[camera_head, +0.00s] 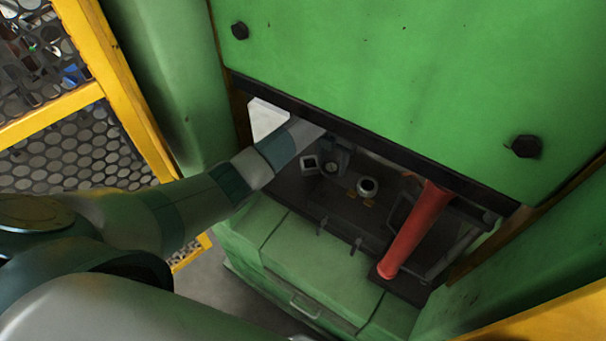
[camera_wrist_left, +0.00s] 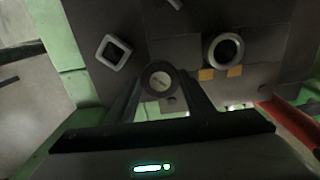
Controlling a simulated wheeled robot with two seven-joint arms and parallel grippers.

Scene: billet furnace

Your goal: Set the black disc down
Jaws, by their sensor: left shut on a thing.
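The black disc (camera_wrist_left: 160,80) with a pale round centre is between the fingertips of my left gripper (camera_wrist_left: 163,92) in the left wrist view. The gripper is shut on it. In the head view my left arm reaches from the left into the opening of the green machine, and the left gripper (camera_head: 335,158) and disc (camera_head: 332,168) show small over the dark surface (camera_head: 340,205). I cannot tell whether the disc touches that surface. My right gripper is not in view.
A pale square ring (camera_wrist_left: 114,51) is left of the disc, and a pale round ring (camera_wrist_left: 223,50) is right of it, near orange marks (camera_wrist_left: 206,74). A red cylinder (camera_head: 415,230) stands at the opening's right. The green machine (camera_head: 380,70) overhangs the opening.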

